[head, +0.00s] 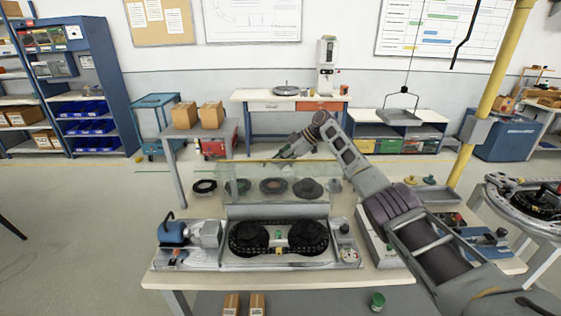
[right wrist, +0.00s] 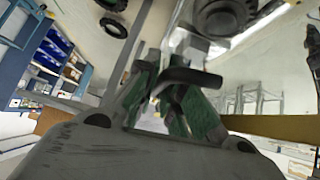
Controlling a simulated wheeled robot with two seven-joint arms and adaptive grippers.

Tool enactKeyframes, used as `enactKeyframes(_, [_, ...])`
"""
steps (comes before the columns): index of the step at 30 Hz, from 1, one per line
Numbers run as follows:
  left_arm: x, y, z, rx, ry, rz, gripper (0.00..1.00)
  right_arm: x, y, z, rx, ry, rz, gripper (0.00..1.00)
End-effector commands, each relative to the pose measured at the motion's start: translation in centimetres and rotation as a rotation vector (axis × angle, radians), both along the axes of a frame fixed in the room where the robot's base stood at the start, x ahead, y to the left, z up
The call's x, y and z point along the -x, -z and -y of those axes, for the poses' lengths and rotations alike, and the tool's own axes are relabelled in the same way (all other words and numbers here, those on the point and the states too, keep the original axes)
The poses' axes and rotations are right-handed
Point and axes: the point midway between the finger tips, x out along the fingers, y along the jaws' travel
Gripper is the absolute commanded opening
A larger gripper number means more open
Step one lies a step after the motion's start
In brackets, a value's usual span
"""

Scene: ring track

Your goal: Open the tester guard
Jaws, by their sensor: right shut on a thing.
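The tester (head: 279,258) is a grey unit with two round black track rings at the front of the table. Its guard (head: 232,180) is a clear panel with a yellow top edge, standing up behind the rings. My right arm reaches in from the right, and its gripper (head: 290,150) is at the guard's top edge. In the right wrist view my right gripper (right wrist: 175,92) has its green-padded fingers closed around a dark bar-like handle (right wrist: 192,76). The fingers hide part of the handle, and its join to the guard is unclear. My left gripper is out of view.
Several dark round parts (head: 205,186) lie behind the clear panel. A blue device (head: 172,231) stands left of the rings. Two cartons (head: 197,115) stand on a small table behind.

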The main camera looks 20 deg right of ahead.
Motion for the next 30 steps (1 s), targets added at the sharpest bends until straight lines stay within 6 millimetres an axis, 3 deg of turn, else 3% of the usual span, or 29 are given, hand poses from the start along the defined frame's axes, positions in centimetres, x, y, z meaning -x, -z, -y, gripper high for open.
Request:
enactKeyframes(2, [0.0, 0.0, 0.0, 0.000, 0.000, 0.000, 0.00, 0.0, 0.1, 0.1, 0.002, 0.001, -0.001, 0.00])
enactKeyframes(3, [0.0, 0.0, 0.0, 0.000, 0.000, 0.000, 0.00, 0.0, 0.1, 0.1, 0.002, 0.001, -0.001, 0.15])
enactKeyframes(4, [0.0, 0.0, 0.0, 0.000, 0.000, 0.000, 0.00, 0.0, 0.0, 0.1, 0.002, 0.001, -0.001, 0.19])
enactKeyframes(20, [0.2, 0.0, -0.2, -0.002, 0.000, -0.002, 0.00, 0.2, -0.5, 0.5, 0.000, 0.001, 0.000, 0.19])
enactKeyframes(30, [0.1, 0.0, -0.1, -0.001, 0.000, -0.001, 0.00, 1.1, -3.3, 3.2, 0.001, 0.002, 0.002, 0.19])
